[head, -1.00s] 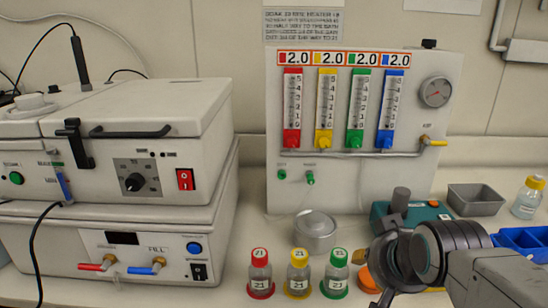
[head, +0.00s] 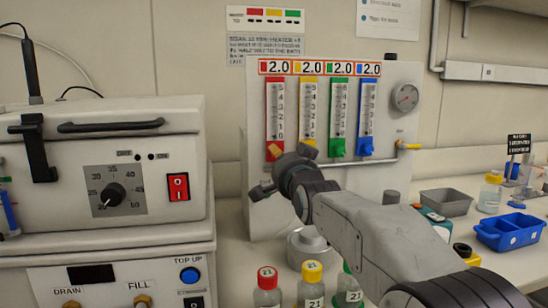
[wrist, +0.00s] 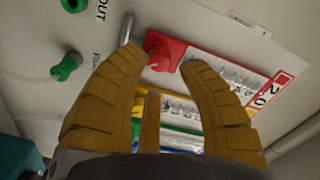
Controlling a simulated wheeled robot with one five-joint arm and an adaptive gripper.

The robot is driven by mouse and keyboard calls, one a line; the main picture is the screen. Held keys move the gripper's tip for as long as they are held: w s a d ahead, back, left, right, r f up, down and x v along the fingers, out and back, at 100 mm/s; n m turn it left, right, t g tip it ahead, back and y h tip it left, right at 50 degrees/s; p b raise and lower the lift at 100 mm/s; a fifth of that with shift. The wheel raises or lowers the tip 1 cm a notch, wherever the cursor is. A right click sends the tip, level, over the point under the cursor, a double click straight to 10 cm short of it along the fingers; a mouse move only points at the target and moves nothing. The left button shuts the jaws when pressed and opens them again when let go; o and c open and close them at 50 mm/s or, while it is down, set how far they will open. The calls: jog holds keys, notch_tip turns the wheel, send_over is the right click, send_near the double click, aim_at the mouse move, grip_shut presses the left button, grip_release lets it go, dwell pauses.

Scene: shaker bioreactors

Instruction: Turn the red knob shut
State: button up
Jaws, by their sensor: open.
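The red knob (wrist: 165,50) sits at the lower end of the red flow meter (wrist: 225,72) on the white panel. A thin metal rod lies just beside the left fingertip. I cannot tell if either finger touches the knob. In the head view the red flow meter (head: 275,110) reads 2.0 on its label, and my gripper hides most of the knob.
Yellow (head: 308,110), green (head: 339,115) and blue (head: 367,115) meters stand close to the right of the red one. A white shaker unit (head: 100,165) stands left. Capped bottles (head: 312,285) stand below my arm. A blue tray (head: 510,232) lies right.

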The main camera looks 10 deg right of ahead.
jog(key=shift+w+p, duration=0.4)
jog(key=shift+w, duration=2.1)
jog(key=shift+o, duration=0.2)
grip_shut()
